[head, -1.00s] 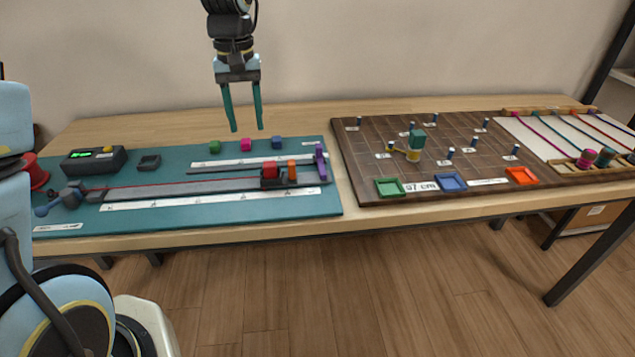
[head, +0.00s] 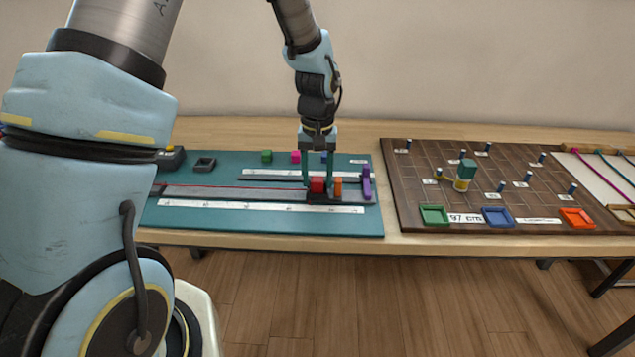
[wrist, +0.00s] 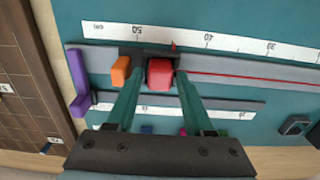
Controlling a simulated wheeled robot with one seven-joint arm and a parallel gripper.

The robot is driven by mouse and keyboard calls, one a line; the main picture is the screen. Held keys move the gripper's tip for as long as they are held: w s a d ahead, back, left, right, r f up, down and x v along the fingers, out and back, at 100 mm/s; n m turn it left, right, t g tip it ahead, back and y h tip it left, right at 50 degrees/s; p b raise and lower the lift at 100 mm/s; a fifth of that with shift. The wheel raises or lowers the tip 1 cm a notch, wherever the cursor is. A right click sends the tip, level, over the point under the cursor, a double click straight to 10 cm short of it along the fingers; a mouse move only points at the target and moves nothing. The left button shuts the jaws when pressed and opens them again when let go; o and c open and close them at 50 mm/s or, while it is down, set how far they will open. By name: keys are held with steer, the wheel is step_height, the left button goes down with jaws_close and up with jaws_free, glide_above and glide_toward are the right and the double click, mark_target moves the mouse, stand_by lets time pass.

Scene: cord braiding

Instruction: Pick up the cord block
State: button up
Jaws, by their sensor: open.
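The red cord block (head: 317,184) sits on a dark carriage on the grey track. A thin red cord runs from it along the track. In the wrist view the red block (wrist: 160,75) lies between the fingertips. My gripper (head: 318,188) is open and lowered over the track, with one finger on each side of the block. In the wrist view my gripper (wrist: 158,78) has a finger beside the orange block as well. I cannot tell whether the fingers touch the red block.
An orange block (head: 338,186) stands close to the red one on the carriage. A purple upright (head: 366,182) closes the track's right end. A white ruler (head: 250,207) lies in front. Small green (head: 266,156) and pink (head: 295,157) blocks stand behind. A brown pegboard (head: 410,180) is to the right.

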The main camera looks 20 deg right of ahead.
steer(key=shift+f, duration=0.25)
jaws_close()
steer(key=shift+r, duration=0.1)
stand_by(0.3)
